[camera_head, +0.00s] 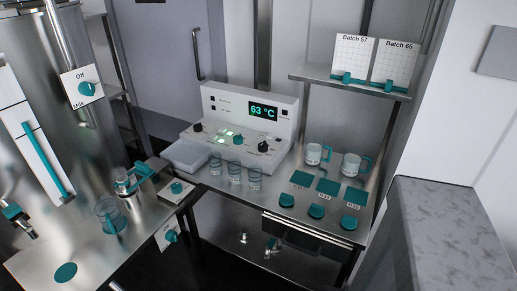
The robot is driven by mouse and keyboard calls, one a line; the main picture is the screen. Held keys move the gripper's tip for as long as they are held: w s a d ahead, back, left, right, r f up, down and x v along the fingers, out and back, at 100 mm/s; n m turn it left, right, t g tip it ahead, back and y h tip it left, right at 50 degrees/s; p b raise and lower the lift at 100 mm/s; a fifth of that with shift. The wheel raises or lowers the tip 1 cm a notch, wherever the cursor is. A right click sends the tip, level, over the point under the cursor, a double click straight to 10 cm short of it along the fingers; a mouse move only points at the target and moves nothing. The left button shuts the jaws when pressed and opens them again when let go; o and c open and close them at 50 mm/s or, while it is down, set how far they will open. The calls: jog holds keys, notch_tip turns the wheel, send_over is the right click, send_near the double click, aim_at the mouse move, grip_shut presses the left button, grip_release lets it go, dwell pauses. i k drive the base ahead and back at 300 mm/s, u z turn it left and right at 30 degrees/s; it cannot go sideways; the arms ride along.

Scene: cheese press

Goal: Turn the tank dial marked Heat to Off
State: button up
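A steel tank (55,55) stands at the left. A white plate on its front carries a round teal dial (87,89), with "Off" printed above it and what looks like "Milk" below. Another teal dial (176,187) sits on a flat plate at the right corner of the steel table. A third teal dial (170,236) is on a tilted white plate below that corner. Their small lettering is too small to read, and I see no legible "Heat" mark. I cannot make out my gripper in this view.
A white control unit (279,107) reading 63 °C stands on the back bench beside a white tray (187,156). Several clear cups stand before it. A clear jug (109,216) is on the left table (110,255). A grey stone-topped counter (440,225) stands right.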

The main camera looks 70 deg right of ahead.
aim_at(263, 147)
jog(key=k, duration=0.95)
jog(key=z, duration=0.6)
jog(key=i, duration=1)
jog(key=u, duration=0.1)
